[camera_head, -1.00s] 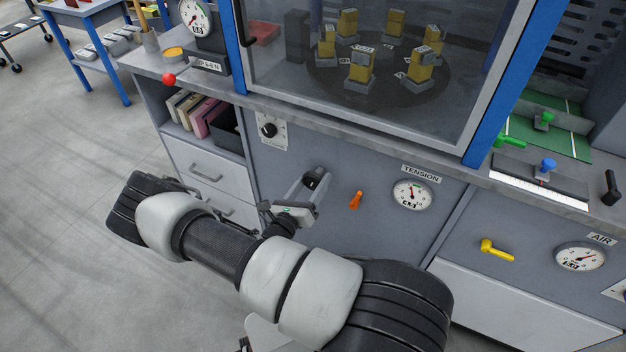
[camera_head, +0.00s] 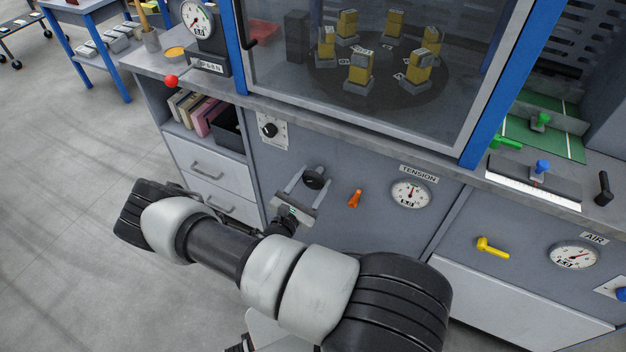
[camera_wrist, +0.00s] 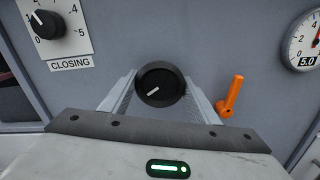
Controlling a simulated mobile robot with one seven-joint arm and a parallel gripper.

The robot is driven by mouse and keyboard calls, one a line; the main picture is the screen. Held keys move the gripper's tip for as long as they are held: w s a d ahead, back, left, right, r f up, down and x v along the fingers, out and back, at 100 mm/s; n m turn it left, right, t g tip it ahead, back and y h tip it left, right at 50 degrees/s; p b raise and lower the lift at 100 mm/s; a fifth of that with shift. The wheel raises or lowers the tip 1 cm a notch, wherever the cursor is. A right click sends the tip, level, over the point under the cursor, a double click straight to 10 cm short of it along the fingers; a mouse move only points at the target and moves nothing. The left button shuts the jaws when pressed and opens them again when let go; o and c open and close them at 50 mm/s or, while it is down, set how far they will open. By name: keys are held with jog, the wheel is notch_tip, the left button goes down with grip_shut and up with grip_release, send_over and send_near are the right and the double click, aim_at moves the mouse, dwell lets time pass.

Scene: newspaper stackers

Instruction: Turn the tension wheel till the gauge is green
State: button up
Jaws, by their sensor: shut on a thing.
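The tension wheel, a black round knob with a white pointer line, shows on the grey panel in the wrist view (camera_wrist: 160,84) and in the head view (camera_head: 315,177). My gripper (camera_wrist: 159,92) is shut on it, one finger on each side; it also shows in the head view (camera_head: 308,186). The white line points to the lower left in the wrist view. The tension gauge (camera_head: 410,194) sits to the right under the TENSION label (camera_head: 419,174). Its red needle stands near the top of the white dial. In the wrist view the gauge (camera_wrist: 306,42) is cut off and its readout looks like 5.0.
An orange lever (camera_head: 355,198) stands close right of the wheel. A CLOSING knob (camera_wrist: 45,24) is up to the left. A yellow lever (camera_head: 491,246) and the AIR gauge (camera_head: 573,256) are farther right. The counter edge (camera_head: 380,148) overhangs the panel.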

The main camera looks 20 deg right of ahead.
dwell(0.5)
jog(key=o, duration=1.1)
jog(key=shift+c, duration=0.2)
jog(key=v, duration=1.7)
jog(key=shift+s+a+p, duration=0.2)
jog(key=shift+a+p, duration=0.05)
jog(key=shift+p, duration=0.1)
